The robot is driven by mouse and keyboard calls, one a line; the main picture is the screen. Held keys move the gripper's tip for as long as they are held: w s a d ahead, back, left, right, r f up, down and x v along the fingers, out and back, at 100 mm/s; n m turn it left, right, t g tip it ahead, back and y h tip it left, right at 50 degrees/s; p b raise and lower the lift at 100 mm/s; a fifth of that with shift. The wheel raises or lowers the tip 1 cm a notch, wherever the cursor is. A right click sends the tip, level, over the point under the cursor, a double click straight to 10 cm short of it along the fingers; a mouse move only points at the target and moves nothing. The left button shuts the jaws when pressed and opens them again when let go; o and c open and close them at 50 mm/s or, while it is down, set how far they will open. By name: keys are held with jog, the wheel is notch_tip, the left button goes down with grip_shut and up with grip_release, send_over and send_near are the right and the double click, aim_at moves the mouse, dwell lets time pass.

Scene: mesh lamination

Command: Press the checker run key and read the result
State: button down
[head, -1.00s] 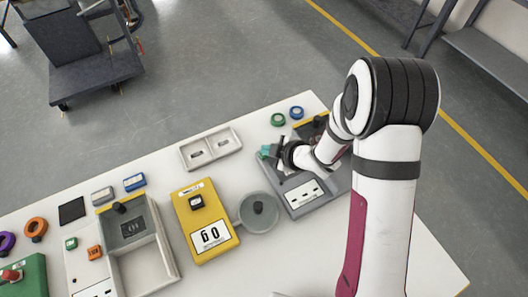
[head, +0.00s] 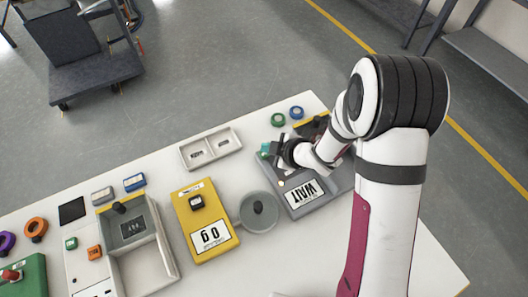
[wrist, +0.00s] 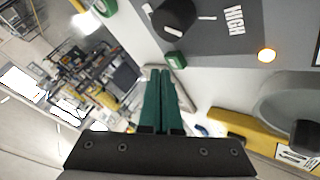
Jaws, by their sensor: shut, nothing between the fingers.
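The checker (head: 325,201) is a grey unit at the right of the table, partly hidden behind my arm. Its white display (head: 307,193) reads WAIT, upside down in the head view. I cannot tell which part is the run key. My gripper (head: 267,150) is at the checker's left edge. Its green fingers (wrist: 160,76) are shut and empty; contact with a key cannot be made out.
A yellow scale (head: 205,220) with display and a round grey pan (head: 259,226) stand left of the checker. A two-slot tray (head: 211,136) lies behind. A grey open fixture (head: 163,276), coloured rings and a green box with a red button (head: 12,274) are farther left.

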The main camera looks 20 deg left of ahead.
aim_at(268, 156)
jog(key=shift+r, duration=0.2)
jog(key=shift+r, duration=2.45)
